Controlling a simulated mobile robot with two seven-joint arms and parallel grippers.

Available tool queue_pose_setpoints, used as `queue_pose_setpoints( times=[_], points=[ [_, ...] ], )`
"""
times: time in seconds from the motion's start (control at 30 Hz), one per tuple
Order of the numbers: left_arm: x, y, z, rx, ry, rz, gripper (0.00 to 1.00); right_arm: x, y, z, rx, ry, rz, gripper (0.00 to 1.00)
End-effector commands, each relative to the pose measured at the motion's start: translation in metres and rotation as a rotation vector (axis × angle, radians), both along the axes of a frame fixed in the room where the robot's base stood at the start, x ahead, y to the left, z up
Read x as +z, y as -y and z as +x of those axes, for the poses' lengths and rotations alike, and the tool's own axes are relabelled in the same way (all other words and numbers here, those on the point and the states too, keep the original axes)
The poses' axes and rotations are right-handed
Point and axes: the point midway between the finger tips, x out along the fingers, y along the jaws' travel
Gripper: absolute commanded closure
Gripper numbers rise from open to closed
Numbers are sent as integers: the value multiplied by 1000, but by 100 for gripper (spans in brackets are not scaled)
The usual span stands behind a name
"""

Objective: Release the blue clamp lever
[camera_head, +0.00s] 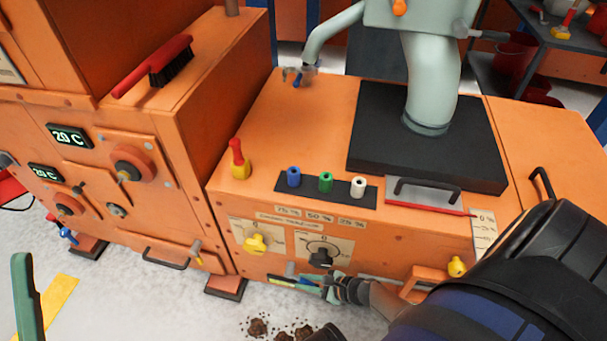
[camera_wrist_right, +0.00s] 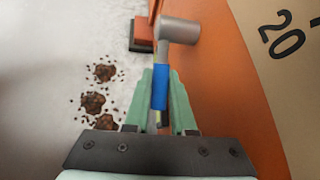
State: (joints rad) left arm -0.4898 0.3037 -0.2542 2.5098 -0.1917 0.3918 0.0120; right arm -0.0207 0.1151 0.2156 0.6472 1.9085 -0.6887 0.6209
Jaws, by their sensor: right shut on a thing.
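The blue clamp lever (camera_wrist_right: 160,88) has a blue sleeve and a grey cylindrical pivot (camera_wrist_right: 180,30) on the orange machine's lower front face. My right gripper (camera_wrist_right: 160,100) has its two green fingers shut on the blue sleeve, one on each side. In the head view my right gripper (camera_head: 312,284) is low at the machine front, below the black knob, and the lever is mostly hidden there. A green finger-like part at the lower left edge of the head view looks like my left gripper (camera_head: 25,300); its opening is not visible.
The black knob (camera_head: 321,257) and a yellow knob (camera_head: 255,243) sit just above the right gripper. An orange handle (camera_head: 412,284) is to its right. Brown clumps (camera_head: 258,327) lie on the floor below. My right arm covers the lower right.

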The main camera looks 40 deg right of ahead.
Motion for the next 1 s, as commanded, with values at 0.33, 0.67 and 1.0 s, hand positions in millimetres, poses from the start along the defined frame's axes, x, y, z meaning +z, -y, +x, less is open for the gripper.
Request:
queue_pose_setpoints(
  times=[0.33, 0.67, 1.0],
  points=[
    [62, -3, -4, 12, 45, 15, 50, 17, 4, -6, 0, -178, -147, 100],
    [71, -8, -3, 46, 59, 25, 50, 14, 6, -8, 0, -229, -194, 100],
    [69, -7, -3, 43, 53, 23, 50, 15, 6, -8, 1, -227, -193, 65]
  ],
)
